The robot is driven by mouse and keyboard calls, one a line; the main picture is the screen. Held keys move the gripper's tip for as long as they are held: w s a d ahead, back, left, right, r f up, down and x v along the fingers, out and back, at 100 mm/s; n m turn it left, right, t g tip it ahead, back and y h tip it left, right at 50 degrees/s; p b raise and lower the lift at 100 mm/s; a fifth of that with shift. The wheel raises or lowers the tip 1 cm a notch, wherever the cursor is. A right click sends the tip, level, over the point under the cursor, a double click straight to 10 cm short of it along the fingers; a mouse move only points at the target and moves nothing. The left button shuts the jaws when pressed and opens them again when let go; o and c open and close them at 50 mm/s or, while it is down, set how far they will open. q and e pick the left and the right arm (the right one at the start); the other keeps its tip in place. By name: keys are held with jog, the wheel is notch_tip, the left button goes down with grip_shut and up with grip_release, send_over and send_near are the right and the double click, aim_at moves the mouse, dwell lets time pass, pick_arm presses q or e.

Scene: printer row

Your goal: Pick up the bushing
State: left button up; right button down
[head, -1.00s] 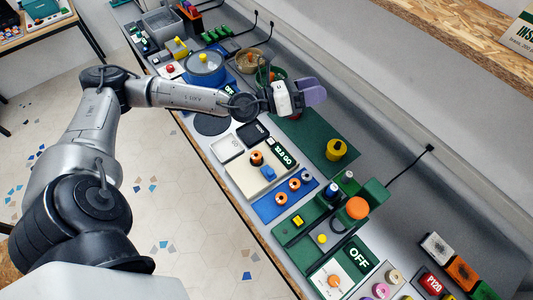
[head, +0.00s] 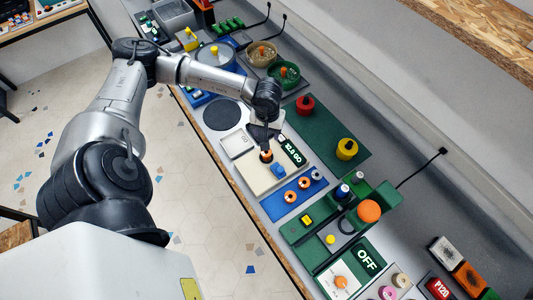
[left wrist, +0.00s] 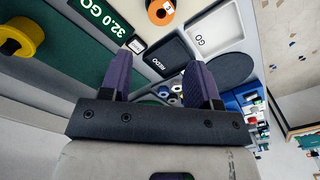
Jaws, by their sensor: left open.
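An orange bushing with a dark centre (head: 266,156) sits on the cream plate of a gauge station (head: 250,178) marked "32.0 GO". My left gripper (head: 264,136) is just above and behind it in the head view, pointing down. In the left wrist view my left gripper (left wrist: 160,62) has its two purple fingers apart with nothing held between them. The bushing (left wrist: 160,11) shows there at the top edge, beyond the fingertips and partly cut off. My right gripper is in neither view.
Beside the bushing are a blue block (head: 279,170) and a blue tray (head: 272,208) with similar orange rings. White GO (head: 236,145) and dark REDO bins adjoin the plate. A green mat (head: 325,128) behind holds red and yellow knobbed pieces.

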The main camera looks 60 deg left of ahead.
aim_at(266, 152)
pick_arm(q)
jog(key=shift+m, duration=0.3)
notch_tip(266, 152, down, 8)
jog(key=shift+f+p, duration=0.25)
jog(key=shift+p, duration=0.05)
jog(key=shift+f, duration=0.55)
jog(key=shift+s+f+p, duration=0.15)
jog(key=shift+f+p, duration=0.35)
jog(key=shift+f, duration=1.6)
jog(key=shift+a, duration=0.1)
jog(key=shift+c, duration=0.2)
jog(key=c, duration=0.7)
jog(key=shift+r, duration=0.15)
